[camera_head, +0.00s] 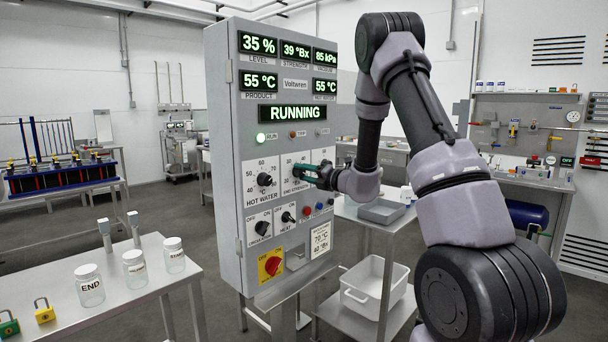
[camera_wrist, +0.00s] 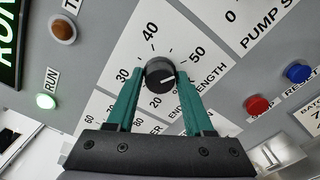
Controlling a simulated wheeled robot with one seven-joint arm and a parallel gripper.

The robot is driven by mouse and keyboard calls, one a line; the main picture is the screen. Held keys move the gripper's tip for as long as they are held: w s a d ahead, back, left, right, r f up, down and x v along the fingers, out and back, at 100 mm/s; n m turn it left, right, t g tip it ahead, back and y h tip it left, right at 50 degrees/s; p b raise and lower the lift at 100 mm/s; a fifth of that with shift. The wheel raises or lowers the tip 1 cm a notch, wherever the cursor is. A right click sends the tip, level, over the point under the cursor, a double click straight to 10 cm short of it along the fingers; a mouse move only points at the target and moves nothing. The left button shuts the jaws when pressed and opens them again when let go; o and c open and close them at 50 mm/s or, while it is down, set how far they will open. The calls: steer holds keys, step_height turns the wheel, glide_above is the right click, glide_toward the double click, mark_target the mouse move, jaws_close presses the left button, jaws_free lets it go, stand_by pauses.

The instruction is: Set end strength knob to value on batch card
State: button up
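The end strength knob (camera_wrist: 160,74) is a round black knob with a white pointer mark, on a tilted scale in the wrist view. Its mark points to the right in that view. My gripper (camera_wrist: 161,77) has its two green fingers on either side of the knob, very close to it; I cannot tell if both touch. In the head view my gripper (camera_head: 318,172) reaches the panel and hides most of the knob and its scale. The batch card (camera_head: 320,240) on the lower right of the panel reads 70 °C and 40 °Bx. Displays show 39 °Bx strength and RUNNING.
The hot water knob (camera_head: 264,180) is left of my gripper, with two smaller switches below. Blue and red buttons (camera_wrist: 298,73) (camera_wrist: 257,105) lie to the right in the wrist view. A red-yellow main switch (camera_head: 272,265) is low on the panel. A table with jars (camera_head: 89,286) stands left.

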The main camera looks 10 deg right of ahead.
jaws_close()
steer(key=n, duration=1.1)
steer(key=shift+n, duration=2.3)
